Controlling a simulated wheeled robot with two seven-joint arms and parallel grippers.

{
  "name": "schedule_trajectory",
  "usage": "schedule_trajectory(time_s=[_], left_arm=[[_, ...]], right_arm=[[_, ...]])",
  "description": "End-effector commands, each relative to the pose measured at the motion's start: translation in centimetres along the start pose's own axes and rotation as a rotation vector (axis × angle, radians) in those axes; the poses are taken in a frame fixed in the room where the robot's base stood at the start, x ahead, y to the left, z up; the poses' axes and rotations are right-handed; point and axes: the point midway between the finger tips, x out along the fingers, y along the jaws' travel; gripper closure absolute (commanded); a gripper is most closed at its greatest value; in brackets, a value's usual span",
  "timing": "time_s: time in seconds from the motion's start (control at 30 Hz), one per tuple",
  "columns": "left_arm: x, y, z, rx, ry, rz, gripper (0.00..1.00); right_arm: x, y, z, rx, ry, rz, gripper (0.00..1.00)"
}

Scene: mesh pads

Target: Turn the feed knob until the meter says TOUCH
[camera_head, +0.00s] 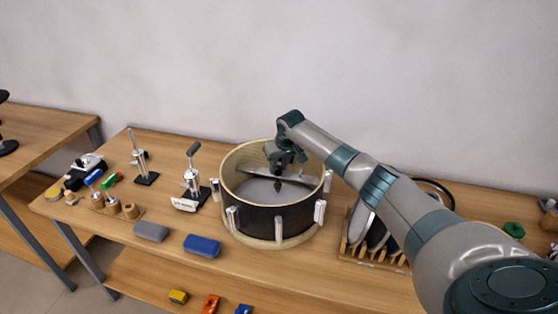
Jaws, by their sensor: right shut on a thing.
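My right arm comes in from the right, and its gripper (279,168) points down inside the open top of a round drum (262,222) with a black side and pale rims. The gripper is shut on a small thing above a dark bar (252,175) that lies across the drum. This seems to be the feed knob, but the gripper hides it and its turn cannot be read. Left of the drum, a metal stand (192,180) has a white label plate (185,204); its lettering is too small to read. I cannot make out a meter reading TOUCH. My left gripper is not in view.
A second metal stand (140,165), a grey block (150,231), a blue block (202,245) and small wooden pieces (130,210) lie left on the bench. A wooden rack (375,260) with round plates stands right of the drum, under my arm. Bench front is partly clear.

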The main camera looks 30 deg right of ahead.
Motion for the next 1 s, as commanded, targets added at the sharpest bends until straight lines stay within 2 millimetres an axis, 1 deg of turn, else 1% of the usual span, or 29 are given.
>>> schedule_trajectory(time_s=[0.03, 0.13, 0.6, 0.63, 0.67, 0.7, 1.0], left_arm=[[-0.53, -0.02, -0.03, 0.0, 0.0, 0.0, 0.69], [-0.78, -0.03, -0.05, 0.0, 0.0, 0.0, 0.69], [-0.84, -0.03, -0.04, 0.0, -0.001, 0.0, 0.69], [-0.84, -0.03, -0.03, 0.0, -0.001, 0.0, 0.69], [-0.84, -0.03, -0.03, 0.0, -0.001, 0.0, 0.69], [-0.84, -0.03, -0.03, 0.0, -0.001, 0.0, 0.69], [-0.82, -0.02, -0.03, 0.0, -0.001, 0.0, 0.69]], right_arm=[[-0.31, -0.04, -0.2, 0.017, 0.002, 0.006, 0.96], [-0.22, -0.07, -0.19, 0.043, 0.002, 0.016, 0.96], [-0.08, 0.0, -0.17, 0.06, 0.003, 0.025, 0.96], [-0.09, -0.01, -0.17, 0.06, 0.003, 0.025, 0.67], [-0.08, -0.01, -0.16, 0.06, 0.003, 0.025, 0.6], [-0.08, -0.01, -0.15, 0.06, 0.003, 0.025, 0.55], [-0.04, -0.03, -0.06, 0.059, 0.001, 0.025, 0.55]])
